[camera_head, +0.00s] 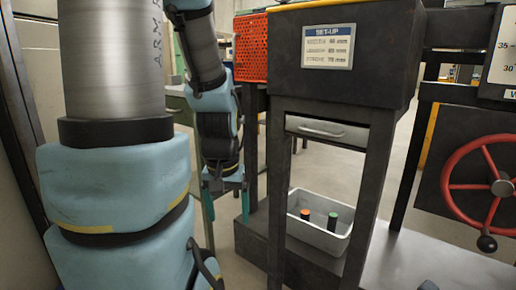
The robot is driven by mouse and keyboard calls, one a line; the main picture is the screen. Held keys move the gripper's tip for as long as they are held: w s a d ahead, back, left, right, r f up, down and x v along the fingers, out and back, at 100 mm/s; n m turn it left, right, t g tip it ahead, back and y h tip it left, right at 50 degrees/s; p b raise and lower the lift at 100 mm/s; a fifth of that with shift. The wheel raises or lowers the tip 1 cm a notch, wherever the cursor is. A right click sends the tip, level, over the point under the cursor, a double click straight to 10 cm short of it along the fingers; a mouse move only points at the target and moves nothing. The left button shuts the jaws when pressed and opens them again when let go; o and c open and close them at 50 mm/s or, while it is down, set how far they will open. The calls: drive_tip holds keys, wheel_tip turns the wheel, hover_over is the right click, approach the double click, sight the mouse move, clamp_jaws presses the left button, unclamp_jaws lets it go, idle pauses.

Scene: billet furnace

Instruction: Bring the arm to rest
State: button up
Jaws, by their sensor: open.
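My arm fills the left side of the head view, with light blue joint covers and a metal column. My gripper (224,184) hangs at the end of the arm, pointing down, left of the dark machine. Its two teal fingers are apart, and nothing shows between them.
A dark machine (345,85) with a set-up card stands to the right of my gripper. A grey bin (323,238) below it holds an orange-topped piece (305,214) and a green-topped piece (332,219). A red handwheel (483,184) is far right. A red perforated panel (250,47) stands behind.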

wheel_tip(320, 180, up, 38)
drive_tip(key=p, duration=3.6)
drive_tip(key=shift+f+p, duration=0.15)
drive_tip(key=shift+p, duration=0.2)
drive_tip(key=shift+o, duration=0.3)
